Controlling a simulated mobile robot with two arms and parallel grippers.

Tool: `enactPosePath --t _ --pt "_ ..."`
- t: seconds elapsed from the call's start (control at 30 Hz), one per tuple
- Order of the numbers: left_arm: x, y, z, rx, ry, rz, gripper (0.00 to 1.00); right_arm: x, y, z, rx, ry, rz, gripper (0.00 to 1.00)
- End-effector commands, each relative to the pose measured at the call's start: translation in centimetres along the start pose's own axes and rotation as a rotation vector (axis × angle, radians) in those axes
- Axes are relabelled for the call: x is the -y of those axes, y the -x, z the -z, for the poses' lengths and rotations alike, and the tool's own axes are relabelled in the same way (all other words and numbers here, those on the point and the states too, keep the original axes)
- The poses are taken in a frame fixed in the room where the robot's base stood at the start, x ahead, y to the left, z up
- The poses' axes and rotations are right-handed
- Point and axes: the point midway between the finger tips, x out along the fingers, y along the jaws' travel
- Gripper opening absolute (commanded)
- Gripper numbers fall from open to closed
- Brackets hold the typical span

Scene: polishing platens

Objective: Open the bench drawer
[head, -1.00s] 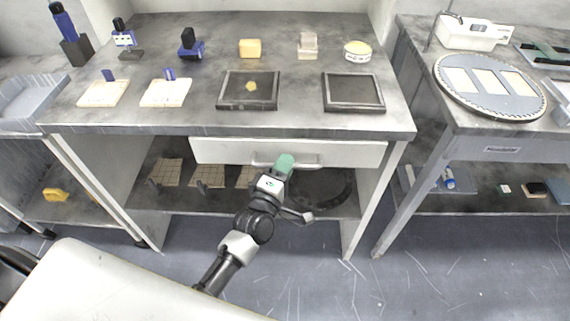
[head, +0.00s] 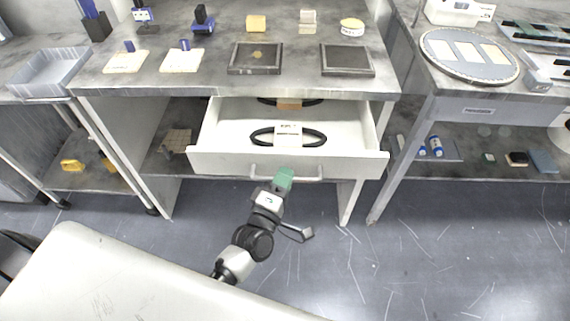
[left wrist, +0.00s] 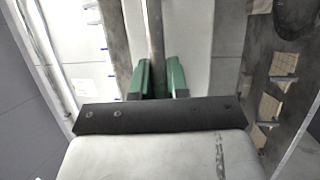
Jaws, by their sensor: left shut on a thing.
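The white bench drawer (head: 220,161) is pulled out from under the grey bench top in the head view. Its inside shows black rings, a pale box and a brown block. My left gripper (head: 283,178) is at the bar handle (head: 310,179) on the drawer front. In the left wrist view the green fingers of my left gripper (left wrist: 160,80) are shut on the handle bar (left wrist: 155,45), one on each side of it. My right gripper is not in view.
The bench top (head: 300,75) above carries two dark square trays, pale plates and small blocks. A second bench (head: 480,92) with a round platen stands at the right.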

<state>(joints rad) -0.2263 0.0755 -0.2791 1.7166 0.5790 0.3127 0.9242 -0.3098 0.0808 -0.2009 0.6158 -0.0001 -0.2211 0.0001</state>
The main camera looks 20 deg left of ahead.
Motion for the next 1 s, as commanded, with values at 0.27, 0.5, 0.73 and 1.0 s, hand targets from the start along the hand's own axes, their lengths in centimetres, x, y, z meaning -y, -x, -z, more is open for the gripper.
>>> enactPosePath --t 0.27,0.5,0.73,1.0 --pt "-1.4 5.7 -2.4 0.003 -0.001 0.002 0.0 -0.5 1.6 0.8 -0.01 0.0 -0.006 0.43" --pt "-2.1 9.5 -3.9 0.002 -0.002 0.001 0.0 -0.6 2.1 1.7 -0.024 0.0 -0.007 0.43" --pt "-2.4 11.3 -4.7 0.001 -0.002 -0.002 0.0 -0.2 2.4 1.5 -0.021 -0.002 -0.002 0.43" --pt "-2.5 11.7 -4.8 0.001 -0.002 -0.003 0.0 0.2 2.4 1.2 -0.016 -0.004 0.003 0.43"
